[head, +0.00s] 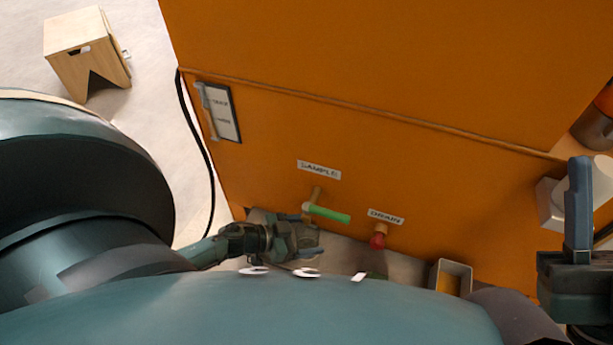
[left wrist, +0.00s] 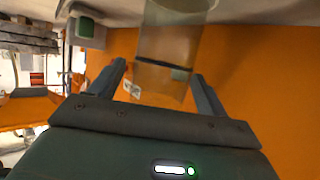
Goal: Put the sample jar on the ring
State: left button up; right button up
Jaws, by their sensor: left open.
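The sample jar (left wrist: 168,55) is a clear, see-through cylinder in the left wrist view. It stands between the two fingers of my left gripper (left wrist: 159,70), with a small gap to each finger. In the head view my left gripper (head: 305,241) is low in front of the orange panel, below the green-handled sample tap (head: 327,213). The jar is hard to make out there among the fingers. The left gripper is open. I cannot make out the ring. My right gripper (head: 578,215) is at the right edge; its finger gap does not show.
The orange panel (head: 350,80) fills most of the head view. A red drain tap (head: 378,239) is right of the sample tap. A small open box (head: 452,267) stands below it. A wooden stool (head: 88,60) is at the upper left, and a black cable (head: 196,135) hangs along the panel.

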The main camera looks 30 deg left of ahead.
pick_arm(q)
jog(key=shift+r, duration=0.1)
jog(key=p+v, duration=0.4)
jog(key=v, duration=0.8)
jog(key=shift+p, duration=0.35)
pick_arm(e)
jog(key=f+m+h, duration=0.3)
jog(key=m+h, duration=0.1)
jog(key=f+m+g+h, duration=0.1)
jog(key=f+m, duration=0.1)
jog(key=shift+w+a+f+h, duration=0.15)
jog(key=shift+a+f+h, duration=0.1)
jog(key=shift+f+h, duration=0.15)
pick_arm(q)
jog(key=shift+r, duration=0.25)
pick_arm(e)
jog(key=shift+r, duration=0.15)
